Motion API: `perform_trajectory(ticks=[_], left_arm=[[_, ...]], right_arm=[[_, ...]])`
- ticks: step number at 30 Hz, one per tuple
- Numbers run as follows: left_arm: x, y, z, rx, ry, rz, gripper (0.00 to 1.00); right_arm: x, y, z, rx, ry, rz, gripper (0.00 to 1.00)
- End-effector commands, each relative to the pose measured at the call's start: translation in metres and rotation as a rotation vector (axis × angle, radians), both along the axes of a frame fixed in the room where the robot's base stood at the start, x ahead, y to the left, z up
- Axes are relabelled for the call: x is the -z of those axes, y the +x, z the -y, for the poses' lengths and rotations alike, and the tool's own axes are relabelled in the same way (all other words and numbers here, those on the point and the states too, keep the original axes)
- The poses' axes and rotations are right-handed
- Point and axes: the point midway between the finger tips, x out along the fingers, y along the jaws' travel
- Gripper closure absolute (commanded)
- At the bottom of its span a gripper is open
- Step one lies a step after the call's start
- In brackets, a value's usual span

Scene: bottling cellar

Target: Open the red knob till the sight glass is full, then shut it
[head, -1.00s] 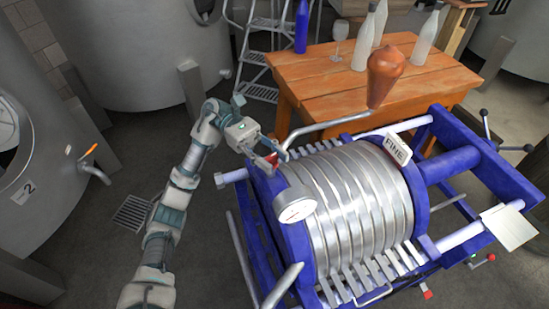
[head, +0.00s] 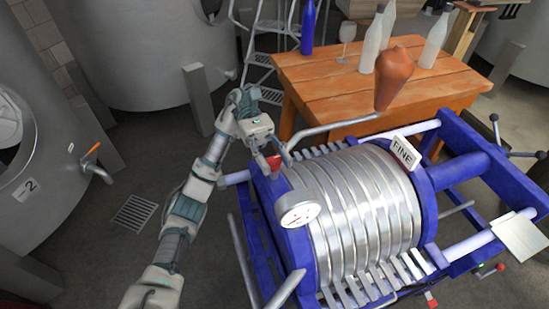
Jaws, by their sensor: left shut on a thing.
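My left gripper (head: 274,152) comes down from above onto the small red knob (head: 273,162) at the near left end plate of the blue press. It is shut on the knob, and its fingers hide part of it. A bulb-shaped, orange-brown vessel (head: 394,78), likely the sight glass, stands upright at the end of a bent grey pipe. It looks evenly coloured, and I cannot make out a liquid level. My right gripper is not in view.
The blue filter press (head: 449,169) with silver plates fills the lower right. A white dial gauge (head: 298,214) sits close to the knob. A "FINE" sign (head: 405,152) stands on top. A wooden table (head: 330,90) with bottles and a glass stands behind. Floor is clear at left.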

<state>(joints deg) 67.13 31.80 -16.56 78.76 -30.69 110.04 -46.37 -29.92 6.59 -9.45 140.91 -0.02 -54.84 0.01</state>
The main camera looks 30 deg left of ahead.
Motion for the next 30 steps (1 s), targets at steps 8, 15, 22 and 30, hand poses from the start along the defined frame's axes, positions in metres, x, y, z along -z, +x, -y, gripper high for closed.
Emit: perform_trajectory(ticks=[8, 15, 22, 30], left_arm=[[-0.001, 0.001, -0.001, -0.007, -0.004, -0.002, 0.35], [-0.003, -0.001, 0.000, -0.005, -0.003, 0.000, 0.35], [-0.033, 0.000, 0.000, -0.004, -0.004, 0.004, 0.35], [-0.084, 0.001, -0.003, -0.005, -0.006, 0.001, 0.35]], right_arm=[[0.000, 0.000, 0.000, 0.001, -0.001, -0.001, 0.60], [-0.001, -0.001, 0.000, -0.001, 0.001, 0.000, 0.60], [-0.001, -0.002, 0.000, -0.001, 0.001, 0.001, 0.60], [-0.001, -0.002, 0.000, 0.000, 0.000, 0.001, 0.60]])
